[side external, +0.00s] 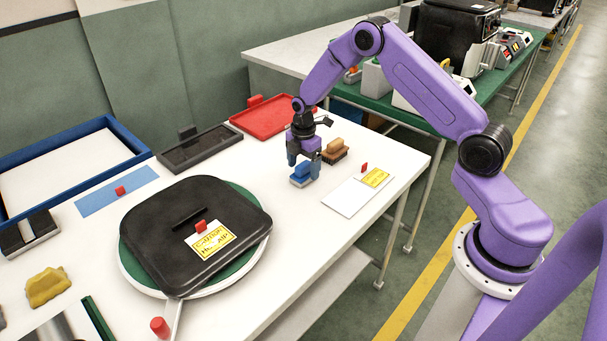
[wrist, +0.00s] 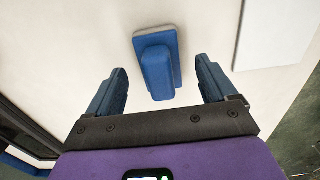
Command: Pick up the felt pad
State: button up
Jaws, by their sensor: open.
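A small blue pad with a raised blue grip block, which looks like the felt pad, lies flat on the white table (side external: 262,199). In the side view the blue pad (side external: 300,181) sits just below my gripper (side external: 304,162), which points down and is open. In the wrist view the pad (wrist: 173,45) shows ahead, with its grip block between the lines of the two blue-grey fingers of my gripper (wrist: 161,78). The fingers look apart from the pad, with nothing held. The felt texture cannot be made out.
A brown handled block (side external: 335,150) stands close behind the blue pad. A white board with a yellow label (side external: 347,198) lies to the right. A black lid (side external: 160,245), a dark tray (side external: 201,148) and a red tray (side external: 262,122) lie to the left and behind.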

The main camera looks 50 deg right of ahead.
jog(key=shift+f, duration=1.2)
jog(key=c, duration=1.1)
jog(key=shift+c, duration=0.2)
jog(key=shift+r, duration=0.1)
jog(key=shift+r, duration=0.45)
notch_tip(320, 180, up, 2)
jog(key=shift+s+r, duration=0.1)
jog(key=shift+r, duration=0.15)
jog(key=s+a+r, duration=0.1)
jog(key=s+r, duration=0.8)
jog(key=s, duration=0.4)
jog(key=shift+s+a+r, duration=0.2)
jog(key=shift+s+a, duration=0.15)
